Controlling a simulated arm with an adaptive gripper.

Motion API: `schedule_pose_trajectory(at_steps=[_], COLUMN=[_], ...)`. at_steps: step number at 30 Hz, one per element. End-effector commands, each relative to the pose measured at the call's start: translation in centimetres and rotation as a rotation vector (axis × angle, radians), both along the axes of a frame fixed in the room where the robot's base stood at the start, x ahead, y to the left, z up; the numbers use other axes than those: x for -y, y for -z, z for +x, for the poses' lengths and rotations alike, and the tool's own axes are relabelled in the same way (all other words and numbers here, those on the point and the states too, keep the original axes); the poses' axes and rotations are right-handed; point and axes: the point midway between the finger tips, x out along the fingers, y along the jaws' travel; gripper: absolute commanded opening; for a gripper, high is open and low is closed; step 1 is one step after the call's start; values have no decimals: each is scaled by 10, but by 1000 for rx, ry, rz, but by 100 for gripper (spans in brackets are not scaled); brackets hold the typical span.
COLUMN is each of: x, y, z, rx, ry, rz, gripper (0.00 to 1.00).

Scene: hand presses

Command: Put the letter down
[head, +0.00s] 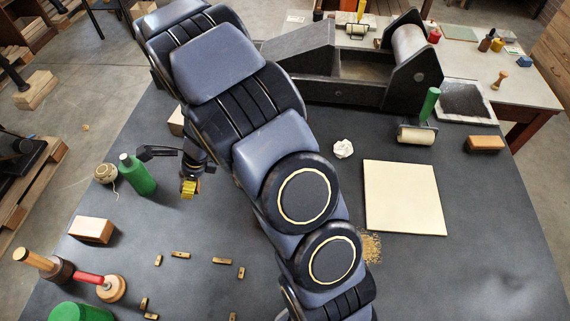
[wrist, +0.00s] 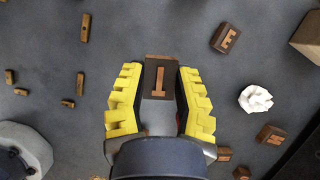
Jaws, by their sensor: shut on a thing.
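My gripper (wrist: 160,97) has yellow ribbed fingers and is shut on a dark brown letter block (wrist: 160,77). The block's top face carries a light copper-coloured mark like an I or an upturned T. The block sits between the fingertips, its far end sticking out past them. In the head view my gripper (head: 189,188) hangs left of my arm, above the dark worktable (head: 300,225), beside a green bottle; the block cannot be made out there. Other dark letter blocks (wrist: 225,38) (wrist: 270,134) lie on the table in the wrist view.
A green bottle (head: 138,174) and twine ball (head: 105,173) stand left of my gripper. Small brass pieces (head: 180,254), a wooden block (head: 91,229) and red-handled tool (head: 100,284) lie nearer. Crumpled paper (head: 343,149) and a cream sheet (head: 403,197) lie right, the press (head: 340,91) behind.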

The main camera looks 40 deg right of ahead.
Motion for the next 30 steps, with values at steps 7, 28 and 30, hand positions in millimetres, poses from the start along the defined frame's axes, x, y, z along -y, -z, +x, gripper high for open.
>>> schedule_pose_trajectory(at_steps=[7, 28, 30], x=[82, 287, 296], y=[-7, -31, -33], z=[-17, -218, -242], rx=[0, -13, -11], ry=[149, 701, 755], rz=[-9, -8, -7], gripper=[10, 10, 10])
